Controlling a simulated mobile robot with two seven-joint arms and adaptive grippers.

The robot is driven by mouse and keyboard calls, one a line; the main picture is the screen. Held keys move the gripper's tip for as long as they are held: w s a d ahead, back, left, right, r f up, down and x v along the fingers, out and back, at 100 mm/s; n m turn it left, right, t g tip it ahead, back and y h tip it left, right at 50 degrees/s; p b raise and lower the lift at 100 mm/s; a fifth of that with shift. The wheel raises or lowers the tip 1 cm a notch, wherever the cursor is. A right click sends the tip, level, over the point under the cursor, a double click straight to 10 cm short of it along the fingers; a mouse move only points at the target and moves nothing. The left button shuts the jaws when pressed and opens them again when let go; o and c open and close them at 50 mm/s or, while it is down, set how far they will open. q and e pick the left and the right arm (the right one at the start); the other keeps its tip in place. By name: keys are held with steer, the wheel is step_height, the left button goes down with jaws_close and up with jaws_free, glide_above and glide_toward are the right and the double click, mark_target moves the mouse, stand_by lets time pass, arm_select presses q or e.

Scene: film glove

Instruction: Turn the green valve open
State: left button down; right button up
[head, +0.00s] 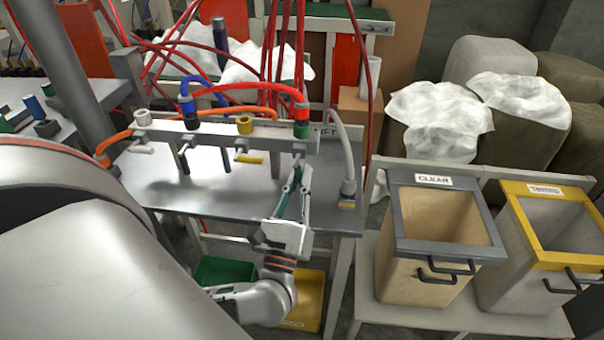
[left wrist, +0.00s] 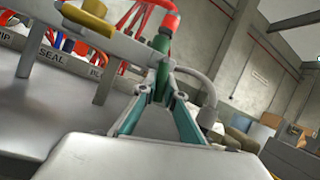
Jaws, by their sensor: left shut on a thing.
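The green valve (head: 301,130) is at the right end of a grey manifold bar (head: 222,132), with a red hose fitting above it. It also shows in the left wrist view (left wrist: 161,44), upright under a red cap. My left gripper (head: 297,172) reaches up to it from below and is shut, its fingertips closed at the valve's handle. In the left wrist view the two fingers (left wrist: 160,82) come together just under the green body. My right gripper is not in view.
A metal table (head: 200,185) lies below. Two bins, one grey-rimmed (head: 440,250) and one yellow-rimmed (head: 553,259), stand right.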

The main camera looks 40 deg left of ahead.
arm_select(q)
steer(key=shift+s+a+m+t+h+p, duration=0.2)
steer(key=shift+m+h+p, duration=0.3)
steer(key=shift+m, duration=0.55)
steer(key=shift+w+a+m+t+h+p, duration=0.1)
steer(key=shift+a+m+h+p, duration=0.15)
steer(key=shift+m+h, duration=0.6)
steer(key=shift+s+m, duration=0.1)
steer(key=shift+m, duration=0.2)
steer(key=c, duration=2.1)
jaws_free()
steer(key=v, duration=1.2)
steer(key=shift+d+f, duration=0.1)
